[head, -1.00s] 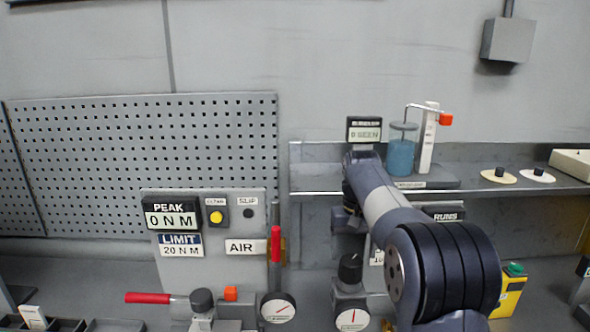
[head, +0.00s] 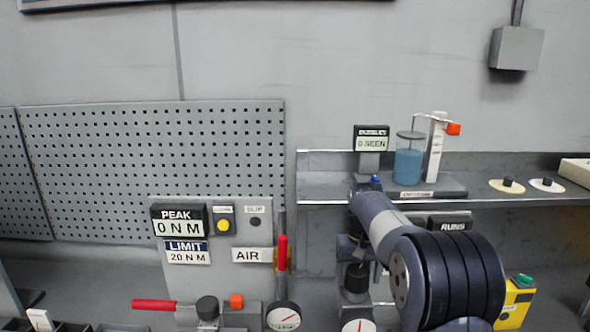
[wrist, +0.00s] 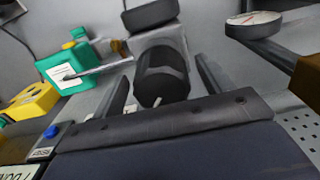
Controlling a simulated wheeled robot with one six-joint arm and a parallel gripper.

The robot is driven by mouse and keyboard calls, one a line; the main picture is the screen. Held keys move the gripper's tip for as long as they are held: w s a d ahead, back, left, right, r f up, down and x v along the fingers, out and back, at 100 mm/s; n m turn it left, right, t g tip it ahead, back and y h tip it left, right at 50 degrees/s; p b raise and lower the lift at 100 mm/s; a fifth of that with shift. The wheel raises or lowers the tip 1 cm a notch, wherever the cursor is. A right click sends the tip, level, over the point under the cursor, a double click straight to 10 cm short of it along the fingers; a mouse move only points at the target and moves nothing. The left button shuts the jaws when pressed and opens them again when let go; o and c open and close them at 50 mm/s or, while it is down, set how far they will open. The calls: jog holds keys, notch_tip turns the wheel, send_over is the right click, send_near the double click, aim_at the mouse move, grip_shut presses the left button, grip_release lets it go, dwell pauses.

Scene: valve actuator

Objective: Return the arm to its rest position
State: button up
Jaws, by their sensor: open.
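My arm reaches in from the lower right of the head view and bends down at its far end. My gripper (wrist: 164,72) is open in the wrist view, with one finger on each side of a black knob (wrist: 162,82). No contact between fingers and knob can be made out. In the head view the black knob (head: 357,278) stands above a gauge (head: 357,326), just below my wrist. The fingertips are hard to make out there.
A panel (head: 227,278) with PEAK, LIMIT and AIR labels stands left of my arm, with red-handled levers near it. A shelf (head: 325,187) behind carries a blue-filled jar (head: 408,165). A yellow box (head: 515,303) stands at right.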

notch_tip(320, 180, up, 10)
jog(key=shift+r+b, duration=0.1)
jog(key=shift+b, duration=0.25)
notch_tip(320, 180, down, 11)
jog(key=shift+s+f+p, duration=0.1)
jog(key=shift+f+p, duration=0.05)
jog(key=shift+p, duration=0.4)
jog(key=shift+n, duration=0.5)
jog(key=n, duration=0.4)
jog(key=shift+d+n, duration=0.1)
jog(key=shift+n, duration=0.2)
jog(key=n, duration=0.6)
jog(key=shift+w+d, duration=0.1)
jog(key=shift+w, duration=0.1)
jog(key=shift+r+n, duration=0.3)
jog(key=shift+r, duration=0.2)
notch_tip(320, 180, up, 9)
jog(key=shift+r+b, duration=0.15)
jog(key=shift+b, duration=0.4)
